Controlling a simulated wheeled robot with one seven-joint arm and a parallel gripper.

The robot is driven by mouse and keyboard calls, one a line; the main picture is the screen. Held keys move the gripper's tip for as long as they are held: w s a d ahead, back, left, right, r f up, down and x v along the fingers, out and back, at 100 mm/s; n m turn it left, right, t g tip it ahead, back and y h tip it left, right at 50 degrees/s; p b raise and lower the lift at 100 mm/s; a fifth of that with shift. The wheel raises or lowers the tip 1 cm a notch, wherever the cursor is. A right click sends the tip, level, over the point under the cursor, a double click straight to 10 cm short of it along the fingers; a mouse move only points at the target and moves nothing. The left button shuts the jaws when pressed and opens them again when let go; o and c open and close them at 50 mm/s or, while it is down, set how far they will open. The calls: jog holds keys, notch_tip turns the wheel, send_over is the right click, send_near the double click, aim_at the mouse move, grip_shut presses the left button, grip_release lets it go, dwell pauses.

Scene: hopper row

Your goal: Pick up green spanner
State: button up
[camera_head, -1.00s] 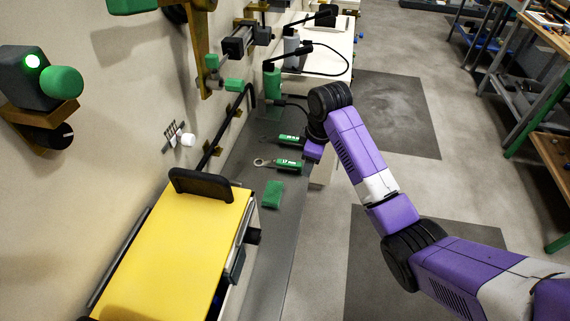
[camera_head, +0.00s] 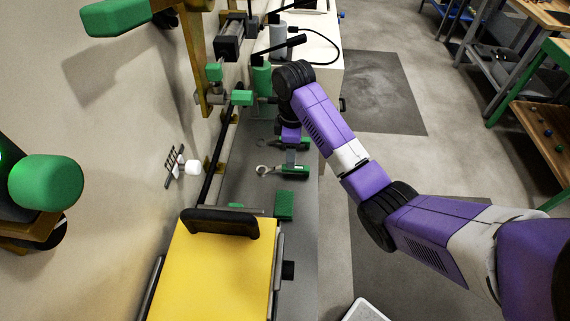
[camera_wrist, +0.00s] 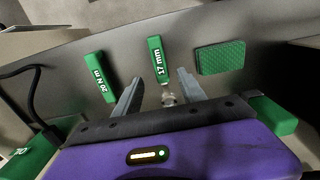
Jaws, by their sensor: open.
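The green spanner (camera_head: 298,171) lies flat on the grey ledge, its grey jaw end to the left. In the wrist view the spanner (camera_wrist: 157,58) shows a green handle marked 17 mm, with its metal end partly hidden by my gripper. My gripper (camera_wrist: 160,90) is open and empty, one finger on each side of the spanner's line. The fingers appear apart from it. In the head view my gripper (camera_head: 291,158) points down over the handle; its height above the ledge is hard to tell.
A second green-handled tool (camera_wrist: 99,75), marked 20 N m, lies left of the spanner in the wrist view. A green textured pad (camera_wrist: 221,57) lies to the right. A yellow-topped cabinet (camera_head: 215,275) and a green bottle (camera_head: 262,78) flank this stretch of ledge.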

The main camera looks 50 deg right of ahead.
aim_at(283, 169)
jog(key=shift+s+f+p, duration=0.1)
jog(key=shift+f+p, duration=0.45)
jog(key=shift+f, duration=2.85)
grip_shut()
